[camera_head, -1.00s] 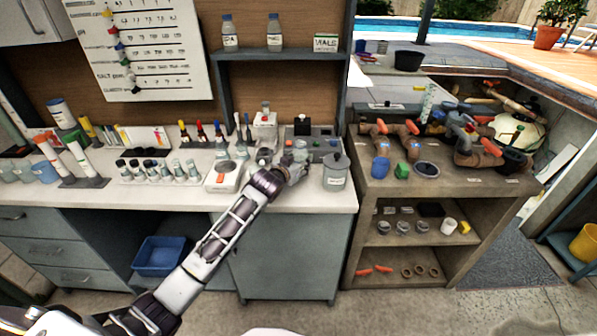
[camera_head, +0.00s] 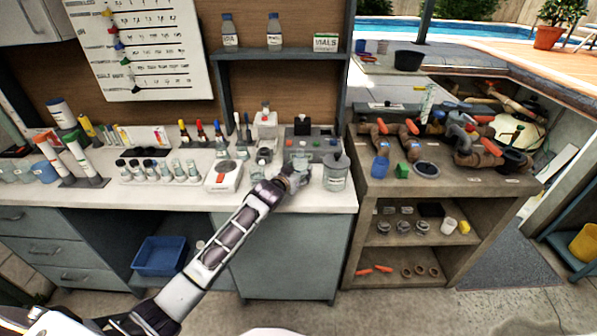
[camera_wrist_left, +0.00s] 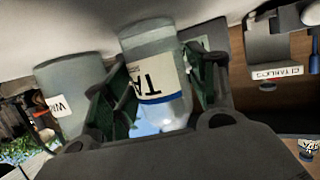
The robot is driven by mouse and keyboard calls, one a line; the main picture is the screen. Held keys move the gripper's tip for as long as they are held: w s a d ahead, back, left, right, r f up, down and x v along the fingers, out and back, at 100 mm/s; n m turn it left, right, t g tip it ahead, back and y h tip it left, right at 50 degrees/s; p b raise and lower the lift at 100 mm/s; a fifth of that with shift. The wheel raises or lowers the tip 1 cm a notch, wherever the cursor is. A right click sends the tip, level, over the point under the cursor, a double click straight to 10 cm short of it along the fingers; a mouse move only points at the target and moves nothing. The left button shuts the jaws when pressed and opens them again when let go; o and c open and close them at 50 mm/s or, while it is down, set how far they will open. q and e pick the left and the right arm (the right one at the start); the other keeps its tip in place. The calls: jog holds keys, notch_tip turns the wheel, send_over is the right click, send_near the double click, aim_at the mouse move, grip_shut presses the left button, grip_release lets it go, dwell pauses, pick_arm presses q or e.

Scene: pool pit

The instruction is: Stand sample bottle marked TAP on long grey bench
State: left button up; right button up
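The sample bottle (camera_wrist_left: 160,75) is clear, with a white label that reads "TA" and a cut-off edge. It shows upside down in the left wrist view, between the two dark green finger pads of my left gripper (camera_wrist_left: 158,72). Both pads lie against its sides. In the head view my left gripper (camera_head: 294,177) is low over the right part of the long grey bench's white top (camera_head: 120,196), with the bottle (camera_head: 301,160) at its tips. I cannot tell whether the base touches the top. My right gripper is not in view.
A grey box with buttons (camera_head: 312,144) stands behind. Two bottles (camera_head: 229,33) stand on the shelf above.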

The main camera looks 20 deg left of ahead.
pick_arm(q)
jog(key=shift+o, duration=0.7)
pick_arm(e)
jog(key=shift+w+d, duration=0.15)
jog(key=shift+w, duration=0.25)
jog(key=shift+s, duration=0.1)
